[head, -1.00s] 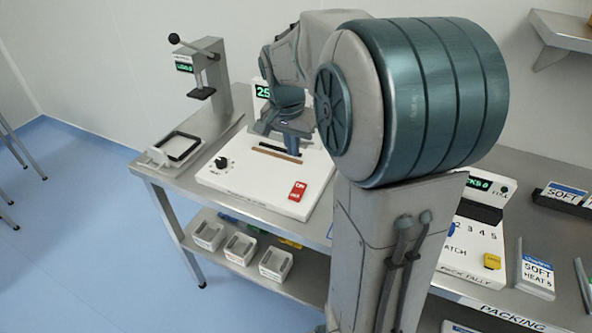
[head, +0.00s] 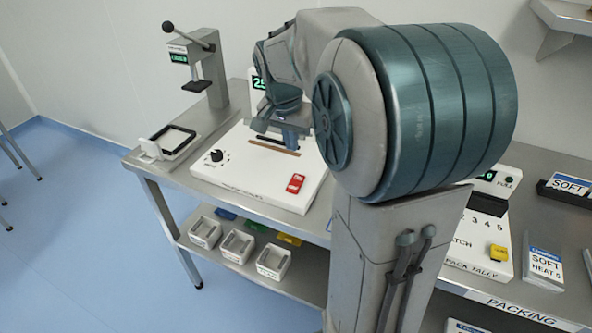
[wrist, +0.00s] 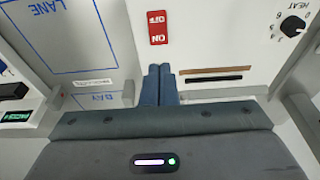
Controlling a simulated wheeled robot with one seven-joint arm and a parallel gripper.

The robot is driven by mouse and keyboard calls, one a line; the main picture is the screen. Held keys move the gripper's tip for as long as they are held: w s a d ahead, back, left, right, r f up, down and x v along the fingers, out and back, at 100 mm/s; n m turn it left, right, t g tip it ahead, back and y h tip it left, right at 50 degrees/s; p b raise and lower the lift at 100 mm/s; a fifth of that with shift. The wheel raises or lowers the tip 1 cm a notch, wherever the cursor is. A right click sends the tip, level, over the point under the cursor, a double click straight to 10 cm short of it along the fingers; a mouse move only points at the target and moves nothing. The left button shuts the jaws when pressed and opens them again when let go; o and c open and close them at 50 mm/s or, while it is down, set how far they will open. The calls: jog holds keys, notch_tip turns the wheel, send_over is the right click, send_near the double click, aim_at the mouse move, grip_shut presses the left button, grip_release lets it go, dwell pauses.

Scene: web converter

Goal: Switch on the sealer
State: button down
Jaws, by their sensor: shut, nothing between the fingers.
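The sealer (head: 235,181) is a white box on the steel table, with a black heat knob (head: 217,156), a dark slot with a brown strip and a green-lit display (head: 258,83) partly hidden by my arm. Its red rocker switch (head: 295,184) sits near the front right corner. The switch also shows in the wrist view (wrist: 157,28), with OFF and ON halves; which half is pressed I cannot tell. My gripper (wrist: 160,68) is shut and empty, its fingertips apart from the switch in the picture, between it and my palm.
A lever press (head: 190,65) and a black-framed tray (head: 172,142) stand left of the sealer. A pack tally panel (head: 478,250) is at the right, partly behind my arm. Several white bins (head: 238,244) sit on the lower shelf.

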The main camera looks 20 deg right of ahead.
aim_at(296, 178)
jog(key=p+x, duration=0.1)
jog(key=x, duration=1)
jog(key=shift+f, duration=0.35)
jog(key=shift+p, duration=0.3)
